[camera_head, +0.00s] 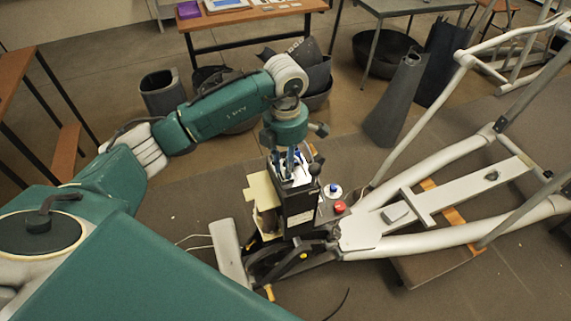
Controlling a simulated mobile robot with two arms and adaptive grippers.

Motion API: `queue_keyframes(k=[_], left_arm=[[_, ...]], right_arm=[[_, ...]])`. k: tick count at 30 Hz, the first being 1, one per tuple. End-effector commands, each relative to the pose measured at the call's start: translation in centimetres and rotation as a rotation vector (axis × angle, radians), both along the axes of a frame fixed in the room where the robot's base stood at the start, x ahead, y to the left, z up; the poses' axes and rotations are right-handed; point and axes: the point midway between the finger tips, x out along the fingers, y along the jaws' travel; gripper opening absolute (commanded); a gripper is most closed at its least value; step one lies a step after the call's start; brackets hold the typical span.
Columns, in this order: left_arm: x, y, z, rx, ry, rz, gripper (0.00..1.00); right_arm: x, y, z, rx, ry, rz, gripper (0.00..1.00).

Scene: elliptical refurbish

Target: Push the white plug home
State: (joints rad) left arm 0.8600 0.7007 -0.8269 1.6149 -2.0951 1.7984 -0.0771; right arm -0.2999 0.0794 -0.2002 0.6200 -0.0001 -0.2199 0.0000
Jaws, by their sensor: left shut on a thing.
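My left gripper (290,163) comes down from above into the open top of a black upright housing (299,208) on the elliptical machine. Its fingers are shut on a small white piece, which looks like the white plug (298,176), at the top of the housing. The fingers and housing walls hide much of the plug, and I cannot tell how deep it sits. My right gripper is not in view.
A beige panel (262,190) stands beside the housing on the left. A red knob (340,207) and a blue-topped white part (333,190) lie to its right. The elliptical's pale frame (440,240) stretches right. Bins (162,92) and a wooden table (250,37) stand behind.

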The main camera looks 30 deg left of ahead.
Motion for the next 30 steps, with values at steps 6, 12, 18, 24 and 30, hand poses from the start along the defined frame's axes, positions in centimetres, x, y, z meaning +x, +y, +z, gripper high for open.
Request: queue_keyframes(k=[6,12,18,24,30], left_arm=[[0.01,0.01,-0.31,0.0,0.0,0.0,0.0],[0.01,0.01,-0.54,0.0,0.0,0.0,0.0],[0.02,0.02,-0.78,0.0,0.0,0.0,0.0],[0.0,0.02,-0.88,0.0,0.0,0.0,0.0],[-0.02,0.01,-0.91,0.001,0.001,0.0,0.42]], right_arm=[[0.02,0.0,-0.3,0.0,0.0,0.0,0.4],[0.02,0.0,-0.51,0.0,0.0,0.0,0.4],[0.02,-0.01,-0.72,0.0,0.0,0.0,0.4],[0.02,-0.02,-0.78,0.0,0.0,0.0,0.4],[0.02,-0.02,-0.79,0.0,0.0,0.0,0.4]])
